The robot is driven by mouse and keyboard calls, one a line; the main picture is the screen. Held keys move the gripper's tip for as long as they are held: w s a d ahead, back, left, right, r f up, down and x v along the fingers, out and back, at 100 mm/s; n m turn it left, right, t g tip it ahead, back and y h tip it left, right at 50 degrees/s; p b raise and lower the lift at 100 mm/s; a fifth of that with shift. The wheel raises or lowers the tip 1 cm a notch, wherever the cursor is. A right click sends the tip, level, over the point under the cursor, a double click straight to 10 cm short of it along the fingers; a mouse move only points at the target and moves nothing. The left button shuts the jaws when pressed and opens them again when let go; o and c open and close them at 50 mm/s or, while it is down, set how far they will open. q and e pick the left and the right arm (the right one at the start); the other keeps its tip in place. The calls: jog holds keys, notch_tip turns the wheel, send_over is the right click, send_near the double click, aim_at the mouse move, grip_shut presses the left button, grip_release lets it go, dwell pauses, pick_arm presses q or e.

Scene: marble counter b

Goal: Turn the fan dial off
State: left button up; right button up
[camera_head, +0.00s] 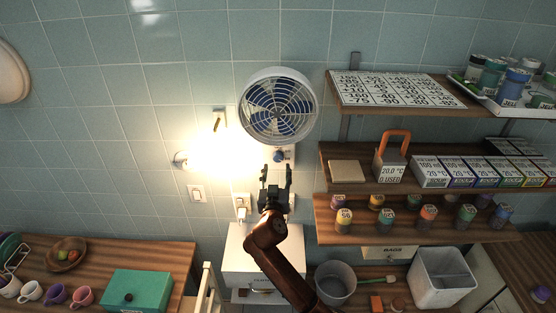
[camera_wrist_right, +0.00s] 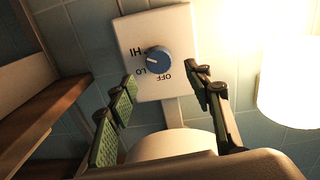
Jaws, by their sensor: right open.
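The blue-bladed fan (camera_head: 278,105) is mounted on the tiled wall. Its blue dial (camera_head: 279,157) sits on a white plate (camera_head: 289,154) just below it. In the right wrist view the round dial (camera_wrist_right: 158,60) shows HI, LO and OFF labels on its plate (camera_wrist_right: 176,25). A small pale mark on the dial seems to point toward LO. My right gripper (camera_head: 275,172) is open and empty in front of the wall, just below the dial. In the right wrist view its fingers (camera_wrist_right: 160,85) are spread to both sides of the dial, apart from it. My left gripper is out of view.
A lit wall lamp (camera_head: 181,160) glows left of the dial. A light switch (camera_head: 197,193) and a socket (camera_head: 241,207) are lower on the wall. Wooden shelves (camera_head: 330,205) with boxes and jars stand close on the right. A white box (camera_head: 236,262) is below my right arm.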

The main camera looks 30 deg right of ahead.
aim_at(278, 159)
jog(key=p+x, duration=0.1)
jog(key=x, duration=0.5)
jog(key=shift+d+p, duration=0.1)
jog(key=shift+p, duration=0.2)
jog(key=shift+c, duration=0.2)
jog(key=c, duration=1.1)
